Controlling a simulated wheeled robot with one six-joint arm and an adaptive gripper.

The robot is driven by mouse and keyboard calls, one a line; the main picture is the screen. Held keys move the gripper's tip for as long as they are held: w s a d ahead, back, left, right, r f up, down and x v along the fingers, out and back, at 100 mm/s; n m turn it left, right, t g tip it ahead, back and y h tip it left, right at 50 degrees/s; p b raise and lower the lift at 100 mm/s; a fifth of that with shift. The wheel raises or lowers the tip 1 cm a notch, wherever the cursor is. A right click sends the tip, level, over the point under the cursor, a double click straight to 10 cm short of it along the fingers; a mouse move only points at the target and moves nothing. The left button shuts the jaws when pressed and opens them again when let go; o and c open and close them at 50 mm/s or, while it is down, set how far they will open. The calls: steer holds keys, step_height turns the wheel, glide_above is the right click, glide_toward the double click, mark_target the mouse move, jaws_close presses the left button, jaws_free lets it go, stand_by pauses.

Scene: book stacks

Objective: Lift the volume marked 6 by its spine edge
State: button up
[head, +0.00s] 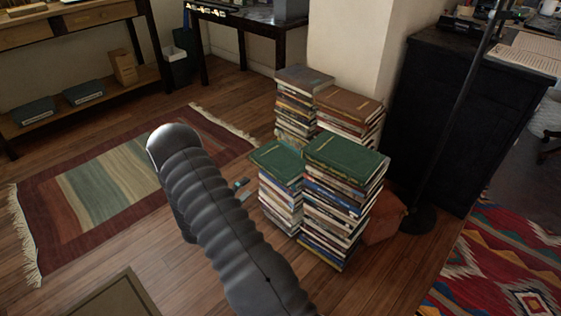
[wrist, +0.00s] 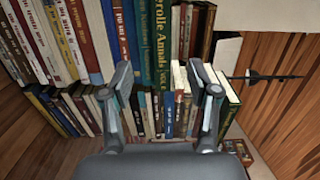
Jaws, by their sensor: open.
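Several stacks of books stand on the floor in the head view, two topped by green books (head: 345,157). No number 6 can be read on any spine, so I cannot tell which volume it is. In the wrist view my gripper (wrist: 164,82) is open and empty, its two fingers apart and facing a row of spines. A dark spine lettered "Annals" (wrist: 188,30) and a teal spine (wrist: 145,30) lie beyond the fingertips. Smaller spines (wrist: 168,115) show between the fingers. In the head view my grey arm covers much of the floor left of the stacks.
Two more stacks, one topped by a brown book (head: 348,101), stand behind. A black cabinet (head: 450,110) and a lamp base (head: 417,218) are at right. A striped rug (head: 110,185) lies left, a patterned rug (head: 500,265) right. Bare wood floor (head: 180,270) is in front.

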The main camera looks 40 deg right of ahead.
mark_target(267, 171)
steer(key=d, duration=0.4)
steer(key=w+d, duration=0.1)
steer(key=d, duration=0.2)
steer(key=shift+w, duration=0.1)
steer(key=shift+w+d+r+p, duration=0.1)
steer(key=shift+d+p, duration=0.1)
steer(key=shift+d, duration=1.15)
steer(key=shift+w+d+p, duration=0.1)
steer(key=shift+d+p, duration=0.1)
steer(key=shift+d, duration=1.15)
steer(key=shift+r, duration=0.1)
jaws_close()
